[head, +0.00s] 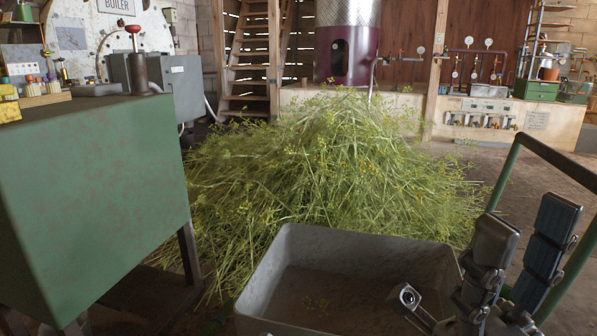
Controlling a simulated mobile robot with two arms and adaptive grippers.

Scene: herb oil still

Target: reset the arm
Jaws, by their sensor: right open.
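My right gripper (528,228) is at the lower right, with its two dark finger pads pointing up and apart. It is open, and nothing shows between the pads. It is in front of the right side of a grey tub (262,262) and hides part of that side. My left gripper is not in view.
The grey tub is nearly empty, with a few yellow-green bits inside. A green handle rail (562,160) rises at the right. A large herb heap (335,165) lies behind the tub. A green cabinet (95,190) blocks the left. Floor shows at right.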

